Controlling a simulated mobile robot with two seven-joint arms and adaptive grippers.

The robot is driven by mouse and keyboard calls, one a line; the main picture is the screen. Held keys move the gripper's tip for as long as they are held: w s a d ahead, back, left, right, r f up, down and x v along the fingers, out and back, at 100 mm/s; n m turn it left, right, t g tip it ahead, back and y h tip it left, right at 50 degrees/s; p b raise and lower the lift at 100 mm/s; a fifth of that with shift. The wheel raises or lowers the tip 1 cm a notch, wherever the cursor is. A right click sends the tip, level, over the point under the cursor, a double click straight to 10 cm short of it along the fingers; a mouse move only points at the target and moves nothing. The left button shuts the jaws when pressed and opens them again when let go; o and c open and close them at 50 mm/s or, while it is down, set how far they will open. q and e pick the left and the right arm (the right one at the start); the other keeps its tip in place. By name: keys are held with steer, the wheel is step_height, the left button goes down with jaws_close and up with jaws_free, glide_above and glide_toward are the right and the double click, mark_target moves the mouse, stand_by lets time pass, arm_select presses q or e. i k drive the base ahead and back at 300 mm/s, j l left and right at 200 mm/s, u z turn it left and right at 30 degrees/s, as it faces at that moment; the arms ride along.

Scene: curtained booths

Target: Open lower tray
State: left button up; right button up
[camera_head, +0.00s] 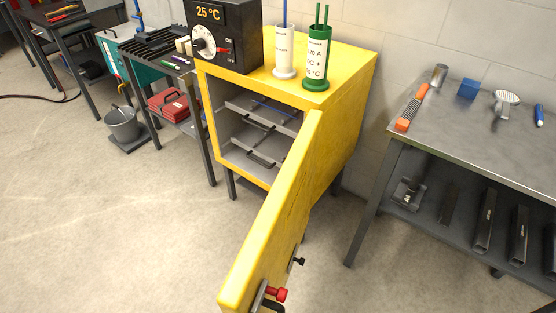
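A yellow cabinet (345,115) stands on dark legs near the middle of the head view. Its yellow door (275,215) is swung wide open towards me. Inside are two grey trays or racks, one above the other. The upper tray (262,112) has a thin blue rod on it. The lower tray (250,152) sits beneath it, inside the cabinet. The door hides the right part of both. A red knob (277,294) and a dark handle show at the door's near end. Neither of my grippers is in view.
A black control box (228,35) reading 25 °C, a white canister (284,52) and a green canister (317,60) stand on the cabinet. A metal workbench (480,135) is at right. A bucket (123,125) is at left. The floor at lower left is clear.

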mark_target(273, 147)
steer(key=i+j+z, duration=0.2)
steer(key=j+z, duration=0.2)
steer(key=j, duration=0.2)
steer(key=i+j+z, duration=0.1)
steer(key=j+z, duration=0.3)
steer(key=j, duration=0.15)
steer(key=j+z, duration=0.4)
steer(key=j, duration=0.25)
steer(key=k+j+z, duration=0.1)
steer(key=j+z, duration=0.25)
steer(key=j, duration=0.25)
